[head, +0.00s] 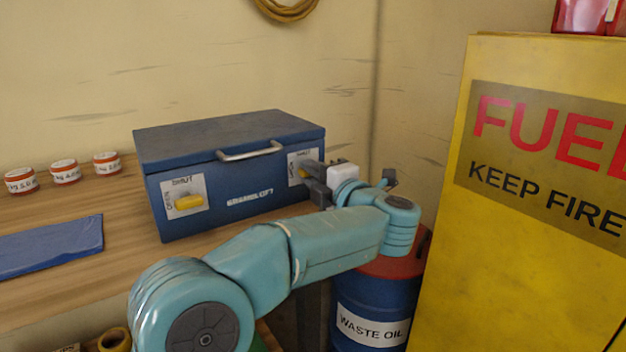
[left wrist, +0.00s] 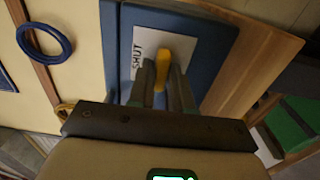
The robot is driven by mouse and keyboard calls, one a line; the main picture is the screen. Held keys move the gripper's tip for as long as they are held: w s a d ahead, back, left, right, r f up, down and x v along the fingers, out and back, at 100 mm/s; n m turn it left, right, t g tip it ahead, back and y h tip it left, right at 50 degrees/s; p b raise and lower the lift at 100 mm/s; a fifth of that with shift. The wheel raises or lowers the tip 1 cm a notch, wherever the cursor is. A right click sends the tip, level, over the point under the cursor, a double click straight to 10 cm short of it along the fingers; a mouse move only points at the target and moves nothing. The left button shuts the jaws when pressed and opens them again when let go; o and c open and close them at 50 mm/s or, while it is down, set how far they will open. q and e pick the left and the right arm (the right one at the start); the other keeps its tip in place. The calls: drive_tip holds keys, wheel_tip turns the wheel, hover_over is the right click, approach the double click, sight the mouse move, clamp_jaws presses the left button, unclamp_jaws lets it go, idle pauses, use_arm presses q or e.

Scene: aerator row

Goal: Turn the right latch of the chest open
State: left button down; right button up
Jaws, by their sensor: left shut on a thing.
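The blue chest (head: 225,195) stands on the wooden bench with its lid down. Its right latch (head: 303,173) is a yellow handle on a white plate, largely hidden by my gripper in the head view. The left wrist view shows the same yellow handle (left wrist: 162,68) beside the word SHUT, between my fingers. My left gripper (head: 312,180) is shut on this handle. The left latch (head: 189,202) has its yellow handle lying roughly level on its own plate. My right gripper is not in view.
Several small labelled tins (head: 65,172) stand at the back left of the bench, and a blue folded cloth (head: 50,247) lies in front of them. A waste oil drum (head: 372,300) and a yellow fuel cabinet (head: 535,230) stand on the right, close to my arm.

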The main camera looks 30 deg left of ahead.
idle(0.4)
use_arm(q)
drive_tip(key=c, duration=1.1)
unclamp_jaws()
drive_tip(key=p+v, duration=0.1)
drive_tip(key=v, duration=1.5)
drive_tip(key=shift+d+p, duration=0.25)
drive_tip(key=shift+p, duration=0.15)
